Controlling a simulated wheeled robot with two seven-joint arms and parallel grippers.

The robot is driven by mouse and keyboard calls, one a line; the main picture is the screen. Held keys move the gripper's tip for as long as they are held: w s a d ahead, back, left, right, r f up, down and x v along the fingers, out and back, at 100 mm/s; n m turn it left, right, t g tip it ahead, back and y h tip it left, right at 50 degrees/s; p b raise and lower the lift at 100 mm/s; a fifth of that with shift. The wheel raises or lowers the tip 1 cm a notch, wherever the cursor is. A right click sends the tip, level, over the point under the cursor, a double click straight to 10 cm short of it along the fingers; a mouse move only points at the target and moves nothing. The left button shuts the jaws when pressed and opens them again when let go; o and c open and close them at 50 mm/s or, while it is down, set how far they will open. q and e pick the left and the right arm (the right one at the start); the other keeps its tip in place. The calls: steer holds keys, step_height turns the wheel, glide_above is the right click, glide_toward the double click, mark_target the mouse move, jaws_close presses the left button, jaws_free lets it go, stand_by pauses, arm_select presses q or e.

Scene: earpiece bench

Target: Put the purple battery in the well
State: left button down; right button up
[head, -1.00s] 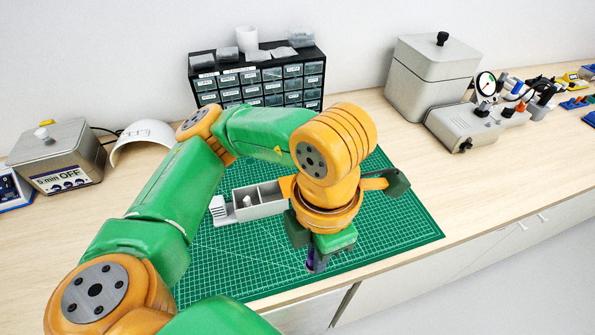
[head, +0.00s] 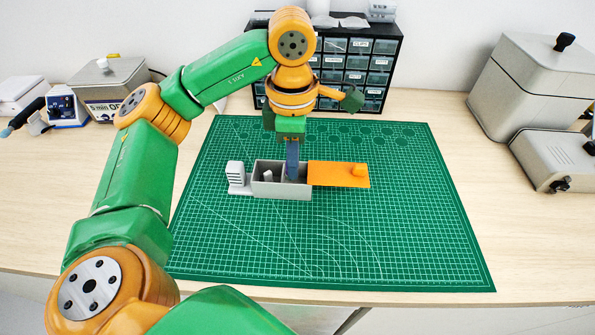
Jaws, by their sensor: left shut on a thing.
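A grey open case (head: 282,192) lies on the green mat, with a divider between two wells. A small pale peg (head: 268,176) stands in its left well. My left gripper (head: 291,141) is above the right well, pointing down and shut on the purple battery (head: 292,160). The battery hangs upright, its lower end at or just inside the right well; whether it touches the floor is hidden by the front wall. An orange flat plate (head: 340,174) extends from the case's right side. A grey ribbed piece (head: 236,174) is at its left end. My right gripper is out of view.
A black drawer cabinet (head: 350,62) stands behind the mat. A grey lidded box (head: 530,85) and a grey device (head: 555,160) are at the right. A timer box (head: 108,85) is at the left. The mat's front and right (head: 400,240) are clear.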

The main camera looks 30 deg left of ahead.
arm_select(q)
steer(key=w+f, duration=0.2)
steer(key=shift+w+a+f+p, duration=0.15)
steer(key=shift+w+f+p, duration=0.05)
steer(key=shift+f+p, duration=0.2)
steer(key=f, duration=0.4)
steer(key=shift+w+a, duration=0.2)
steer(key=shift+w, duration=0.1)
steer(key=shift+f, duration=0.1)
steer(key=shift+f, duration=0.15)
steer(key=c, duration=1.2)
jaws_free()
